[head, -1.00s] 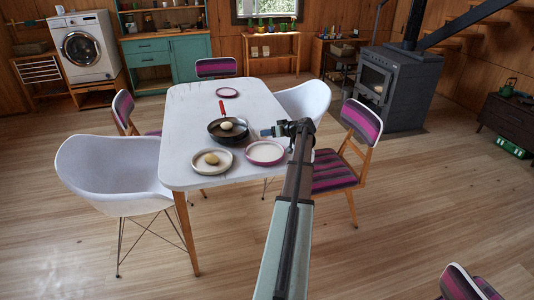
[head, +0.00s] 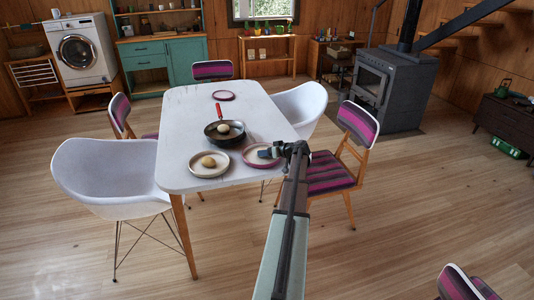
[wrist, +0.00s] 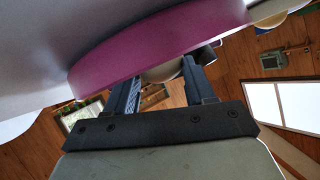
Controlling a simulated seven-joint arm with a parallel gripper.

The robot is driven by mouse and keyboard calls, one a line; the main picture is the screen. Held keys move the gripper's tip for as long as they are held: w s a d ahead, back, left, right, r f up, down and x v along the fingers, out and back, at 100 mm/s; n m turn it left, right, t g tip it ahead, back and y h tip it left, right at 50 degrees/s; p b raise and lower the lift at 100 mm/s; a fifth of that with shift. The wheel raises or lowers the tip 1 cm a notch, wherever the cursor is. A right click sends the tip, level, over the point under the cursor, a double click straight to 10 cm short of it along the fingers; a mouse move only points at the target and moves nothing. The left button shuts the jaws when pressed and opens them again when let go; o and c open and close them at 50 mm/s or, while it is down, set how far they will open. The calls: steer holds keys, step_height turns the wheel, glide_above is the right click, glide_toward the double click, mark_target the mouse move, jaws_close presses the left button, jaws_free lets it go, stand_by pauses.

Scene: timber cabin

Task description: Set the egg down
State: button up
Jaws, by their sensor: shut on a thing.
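My gripper (head: 268,153) is low over the pink-rimmed plate (head: 252,163) at the table's right edge. In the wrist view my gripper (wrist: 160,78) is shut on the pale egg (wrist: 163,71). The plate's magenta rim (wrist: 150,45) hides the fingertips and part of this egg. I cannot tell if the egg touches the plate. In the head view the held egg cannot be made out. Another egg (head: 223,128) lies in the black pan (head: 211,138), and a tan egg (head: 208,162) lies on the cream plate (head: 195,169).
The white table (head: 180,125) also bears a small pink-rimmed plate (head: 223,95) farther back. The pan's red handle (head: 219,110) points away. White chairs (head: 100,180) and striped chairs (head: 330,172) stand around the table. The table's back left part is clear.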

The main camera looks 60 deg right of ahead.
steer(key=shift+f, duration=0.1)
steer(key=o, duration=0.8)
steer(key=shift+f, duration=0.1)
steer(key=shift+c, duration=0.2)
steer(key=shift+s+r, duration=0.1)
steer(key=shift+r, duration=0.15)
steer(key=v, duration=1.2)
